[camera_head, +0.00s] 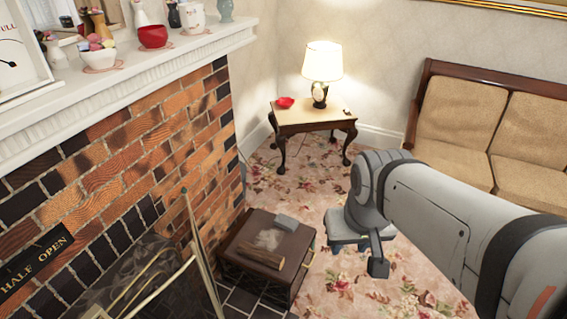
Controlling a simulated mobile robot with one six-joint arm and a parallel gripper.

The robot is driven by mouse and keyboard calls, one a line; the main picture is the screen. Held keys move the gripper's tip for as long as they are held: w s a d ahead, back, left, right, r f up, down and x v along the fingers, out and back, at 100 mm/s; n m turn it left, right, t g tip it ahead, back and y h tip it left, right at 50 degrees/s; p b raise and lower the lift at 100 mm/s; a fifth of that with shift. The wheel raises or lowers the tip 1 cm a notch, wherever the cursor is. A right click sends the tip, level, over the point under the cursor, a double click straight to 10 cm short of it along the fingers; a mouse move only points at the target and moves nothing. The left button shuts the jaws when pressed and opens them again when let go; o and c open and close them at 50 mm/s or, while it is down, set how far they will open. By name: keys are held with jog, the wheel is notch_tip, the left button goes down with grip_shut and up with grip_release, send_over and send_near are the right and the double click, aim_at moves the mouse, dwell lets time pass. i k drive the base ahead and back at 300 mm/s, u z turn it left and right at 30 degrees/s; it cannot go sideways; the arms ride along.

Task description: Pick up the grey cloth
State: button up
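A brown box-like stand (233,262) stands on the floor in front of the fireplace. On its top lies a flat, pale grey patch (268,239) that looks like the grey cloth, though it is small and its edges are unclear. A light grey block-like item (286,222) lies just behind it, and a brown log-like piece (262,257) lies in front of it. My gripper (374,260) hangs over the carpet to the right of the stand, apart from everything on it. Its fingers are partly hidden by my wrist, so their opening is unclear.
The brick fireplace (150,150) and its mantel (120,80), bearing bowls and vases, fill the left. A fire screen (200,250) stands left of the stand. A side table (312,117) with a lit lamp (322,62) and a sofa (480,125) are behind. The flowered carpet between is clear.

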aim_at(289, 224)
jog(key=z, duration=1.7)
jog(key=i, duration=2.5)
jog(key=u, duration=0.9)
jog(key=k, duration=0.1)
jog(key=u, duration=2.75)
jog(key=i, duration=0.85)
